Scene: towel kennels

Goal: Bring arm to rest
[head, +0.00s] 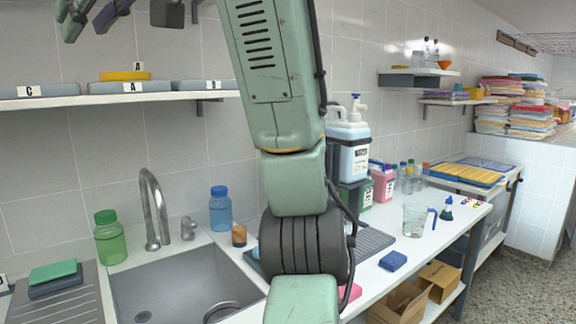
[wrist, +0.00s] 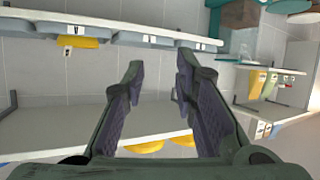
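My gripper (wrist: 160,80) is open in the wrist view, with its two dark fingers apart and nothing between them. In the head view its fingers show at the top left edge, above the wall shelf (head: 60,103), partly cut off by the frame. My green arm stands raised across the middle of the head view, in front of the sink and counter. It hides part of the wall and worktop behind it.
The shelf carries grey trays labelled C, A and D, with a yellow item (head: 125,76) on the middle one. A sink (head: 175,285), a green bottle (head: 110,238), a blue bottle (head: 220,208) and a jug (head: 414,220) are below. Open floor (head: 510,270) lies at right.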

